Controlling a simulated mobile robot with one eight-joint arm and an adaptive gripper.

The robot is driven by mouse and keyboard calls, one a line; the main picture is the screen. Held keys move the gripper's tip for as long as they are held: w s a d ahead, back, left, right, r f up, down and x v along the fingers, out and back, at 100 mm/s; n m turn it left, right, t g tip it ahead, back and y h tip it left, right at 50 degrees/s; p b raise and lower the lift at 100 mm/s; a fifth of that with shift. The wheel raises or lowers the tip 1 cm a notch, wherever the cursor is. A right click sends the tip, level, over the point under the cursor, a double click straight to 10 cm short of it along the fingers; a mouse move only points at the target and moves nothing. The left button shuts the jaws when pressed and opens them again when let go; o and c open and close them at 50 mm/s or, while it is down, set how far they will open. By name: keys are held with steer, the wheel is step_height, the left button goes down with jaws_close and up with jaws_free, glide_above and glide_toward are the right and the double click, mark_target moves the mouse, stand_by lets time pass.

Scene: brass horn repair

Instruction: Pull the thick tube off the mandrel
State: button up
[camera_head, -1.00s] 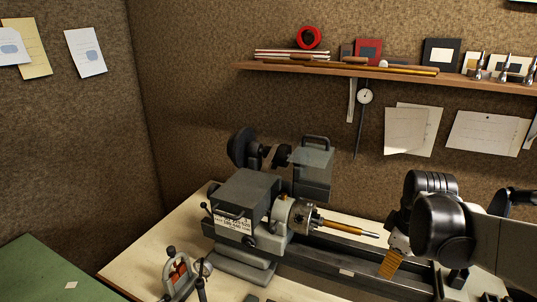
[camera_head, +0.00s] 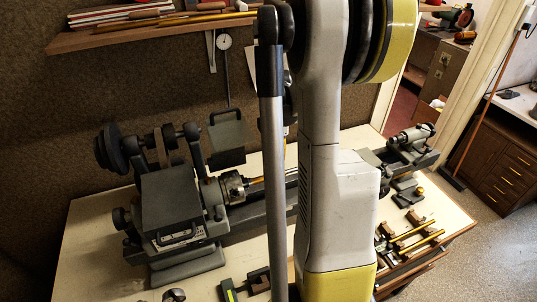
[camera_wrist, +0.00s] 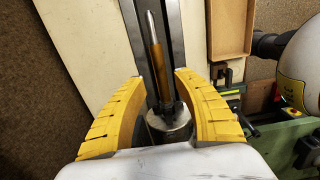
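The thick brass tube (camera_wrist: 158,72) sits around the pale mandrel (camera_wrist: 150,20), whose bare pointed tip sticks out beyond it. The lathe chuck (camera_wrist: 172,122) holds the mandrel's near end in the wrist view. My gripper (camera_wrist: 160,78) is open, with one yellow ribbed finger on each side of the tube and chuck. Gaps show on both sides, and I cannot tell the height above the tube. In the head view a short piece of the tube (camera_head: 258,181) shows beside the chuck (camera_head: 228,188). My arm hides the rest and the gripper there.
The grey lathe headstock (camera_head: 172,210) stands left of the chuck, and the tailstock (camera_head: 410,136) is at the far right. Several brass pieces (camera_head: 420,240) lie on the bench's right side. A wall shelf (camera_head: 150,32) hangs above. A wooden tray (camera_wrist: 230,50) is in the wrist view.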

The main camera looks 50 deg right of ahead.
mark_target(273, 174)
step_height(273, 174, down, 8)
steer(key=b, duration=0.5)
steer(key=shift+w+a+r+b, duration=0.1)
steer(key=shift+w+b, duration=0.05)
steer(key=shift+b, duration=0.15)
jaws_close()
steer(key=s+d+b, duration=0.1)
steer(key=s+d, duration=0.4)
steer(key=d, duration=0.3)
steer(key=s+d, duration=0.4)
steer(key=d, duration=0.5)
steer(key=shift+s+d+b, duration=0.3)
steer(key=shift+s+b, duration=0.05)
stand_by(1.6)
steer(key=s+a+r+p, duration=0.2)
steer(key=s+r, duration=0.2)
steer(key=r, duration=0.1)
steer(key=shift+s+a+p, duration=0.2)
steer(key=shift+a+p, duration=0.05)
steer(key=shift+p, duration=0.15)
stand_by(0.4)
